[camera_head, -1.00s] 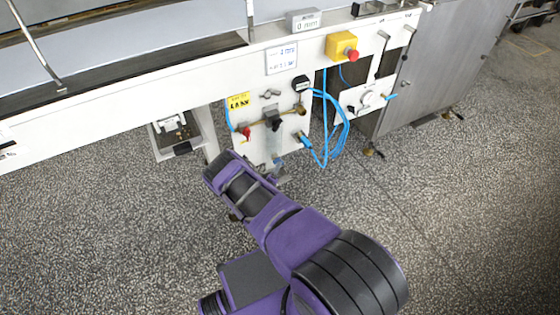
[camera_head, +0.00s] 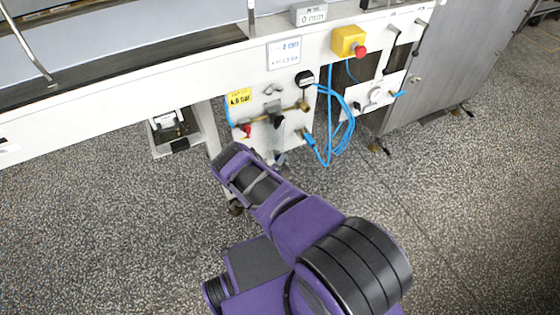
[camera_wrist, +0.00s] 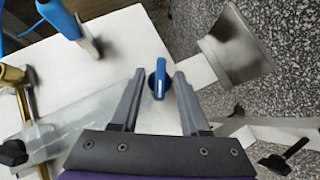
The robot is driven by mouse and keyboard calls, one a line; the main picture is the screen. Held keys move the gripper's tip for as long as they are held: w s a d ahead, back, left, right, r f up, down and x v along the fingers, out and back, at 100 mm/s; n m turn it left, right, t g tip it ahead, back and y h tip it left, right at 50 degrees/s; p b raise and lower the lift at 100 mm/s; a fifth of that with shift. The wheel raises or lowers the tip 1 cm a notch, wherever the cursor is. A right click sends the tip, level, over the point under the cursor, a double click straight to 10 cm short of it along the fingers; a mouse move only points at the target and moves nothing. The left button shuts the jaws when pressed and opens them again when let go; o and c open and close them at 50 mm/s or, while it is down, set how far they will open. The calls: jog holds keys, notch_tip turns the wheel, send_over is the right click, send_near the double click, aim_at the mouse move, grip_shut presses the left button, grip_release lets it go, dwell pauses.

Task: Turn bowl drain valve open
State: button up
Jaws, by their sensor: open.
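A blue lever handle (camera_wrist: 160,80) with a white mark, apparently the drain valve's, stands on the white panel in the wrist view. My gripper (camera_wrist: 160,72) is open, with one grey finger on each side of the handle. Gaps show between the handle and both fingers; I cannot tell how deep it sits between them. A flared metal bowl or funnel (camera_wrist: 235,45) is just right of the fingers. In the head view, my purple wrist covers the gripper, and only a small bluish part (camera_head: 281,158) shows beyond it, low on the panel (camera_head: 292,128).
A larger blue handle (camera_wrist: 58,18), brass pipework (camera_wrist: 22,92) and a black knob (camera_wrist: 12,152) lie left of the gripper. A black T-handle (camera_wrist: 284,158) is at lower right. The head view shows looping blue hoses (camera_head: 345,115) and a red emergency button (camera_head: 360,50).

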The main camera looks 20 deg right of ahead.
grip_shut()
jog(key=shift+r, duration=0.15)
jog(key=shift+d+r+m+g+y, duration=0.15)
jog(key=shift+m+g+y, duration=0.15)
jog(key=shift+m+y, duration=0.9)
jog(key=shift+d+f+m+g+y, duration=0.1)
jog(key=shift+d+m+g+y, duration=0.35)
jog(key=shift+y, duration=1.3)
jog(key=shift+a+r+m+g+y, duration=0.1)
jog(key=shift+m+g+y, duration=0.05)
jog(key=shift+m+y, duration=1.1)
jog(key=shift+y, duration=0.3)
